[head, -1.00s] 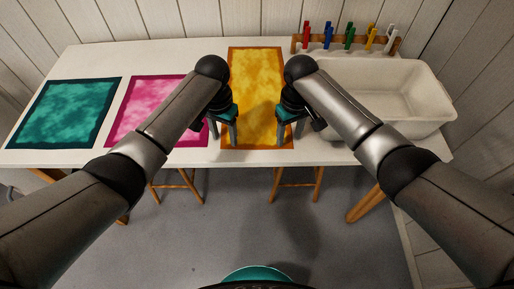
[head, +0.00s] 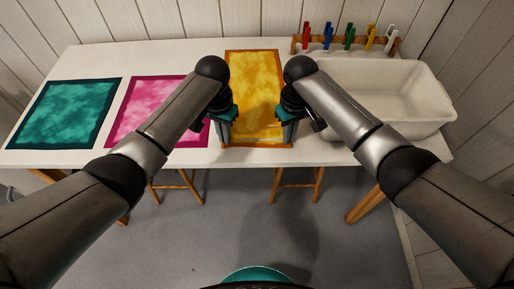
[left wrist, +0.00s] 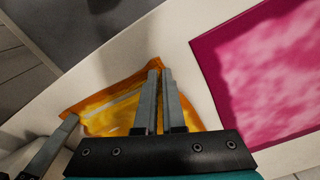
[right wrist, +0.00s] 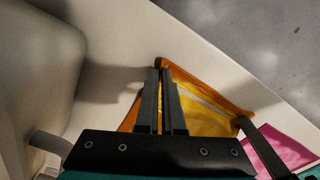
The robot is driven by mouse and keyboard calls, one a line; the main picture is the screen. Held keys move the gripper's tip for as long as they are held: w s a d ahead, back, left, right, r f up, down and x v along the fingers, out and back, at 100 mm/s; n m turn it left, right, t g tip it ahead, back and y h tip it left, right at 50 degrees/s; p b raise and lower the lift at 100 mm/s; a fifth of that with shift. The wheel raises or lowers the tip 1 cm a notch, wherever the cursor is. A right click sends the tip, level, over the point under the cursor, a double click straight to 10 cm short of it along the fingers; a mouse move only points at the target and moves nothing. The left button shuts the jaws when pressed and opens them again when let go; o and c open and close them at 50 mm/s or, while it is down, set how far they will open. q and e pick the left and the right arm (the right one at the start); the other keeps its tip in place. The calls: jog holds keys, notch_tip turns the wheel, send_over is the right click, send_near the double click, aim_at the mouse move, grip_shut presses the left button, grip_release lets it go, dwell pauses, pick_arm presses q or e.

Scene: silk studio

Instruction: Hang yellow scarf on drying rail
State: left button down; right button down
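The yellow scarf (head: 255,95), with an orange border, lies lengthwise on the white table, its near edge at the front. My left gripper (head: 227,143) is shut on its near left corner; the closed fingers also show in the left wrist view (left wrist: 160,75). My right gripper (head: 287,144) is shut on its near right corner, as the right wrist view shows (right wrist: 161,72). In both wrist views the scarf's near part looks slightly raised and creased between the grippers. I cannot make out a drying rail in any view.
A pink scarf (head: 150,110) and a teal scarf (head: 62,112) lie flat to the left. A white basin (head: 385,95) stands close on the right. Behind it is a wooden rack (head: 340,46) with several coloured pegs. Stools (head: 296,178) stand under the table's front edge.

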pick_arm(q)
jog(key=shift+a, duration=0.25)
pick_arm(e)
jog(key=shift+d, duration=0.25)
dwell(0.4)
